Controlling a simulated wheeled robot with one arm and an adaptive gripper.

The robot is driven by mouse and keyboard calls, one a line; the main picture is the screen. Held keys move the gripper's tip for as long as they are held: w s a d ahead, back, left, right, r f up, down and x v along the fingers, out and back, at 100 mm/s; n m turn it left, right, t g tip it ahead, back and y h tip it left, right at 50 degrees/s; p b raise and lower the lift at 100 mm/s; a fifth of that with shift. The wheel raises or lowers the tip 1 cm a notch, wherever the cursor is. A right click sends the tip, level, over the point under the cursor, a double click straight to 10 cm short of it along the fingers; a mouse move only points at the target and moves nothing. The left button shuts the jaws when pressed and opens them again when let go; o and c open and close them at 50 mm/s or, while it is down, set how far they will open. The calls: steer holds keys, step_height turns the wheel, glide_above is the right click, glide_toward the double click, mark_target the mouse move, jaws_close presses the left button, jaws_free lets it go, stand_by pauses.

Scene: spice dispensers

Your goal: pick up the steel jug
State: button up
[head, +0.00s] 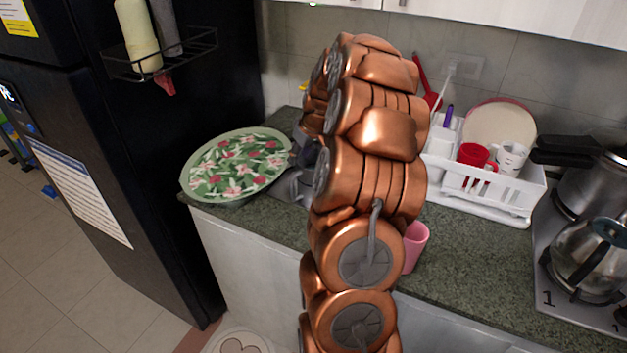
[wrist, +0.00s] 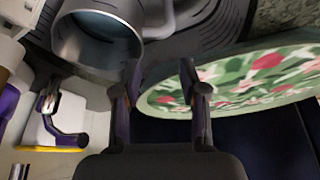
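The steel jug (wrist: 90,42) is at the top left of the wrist view, with its grey open mouth and inside showing. A grey handle (wrist: 166,18) curves out on its right side, just beyond the fingertips. My gripper (wrist: 160,78) is open, its two dark fingers apart with nothing between them. The left finger is close to the jug's rim; I cannot tell whether they touch. In the head view my copper arm covers the gripper and most or all of the jug.
A green floral tray (head: 232,166) lies on the counter left of my arm, near the right finger in the wrist view (wrist: 240,88). A white dish rack (head: 490,190), pink cup (head: 414,246) and glass kettle (head: 585,262) are to the right. A black fridge (head: 170,200) stands left.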

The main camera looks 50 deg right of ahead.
mark_target(302, 166)
steer(key=shift+w+d+f+p, duration=0.5)
steer(key=shift+f+p, duration=0.15)
steer(key=shift+f, duration=0.65)
steer(key=shift+w+d+f+p, duration=0.35)
steer(key=shift+d+f+p, duration=0.2)
steer(key=shift+f, duration=0.8)
steer(key=shift+w+d+f+p, duration=0.45)
steer(key=shift+f+p, duration=0.25)
steer(key=shift+f, duration=0.6)
jaws_close()
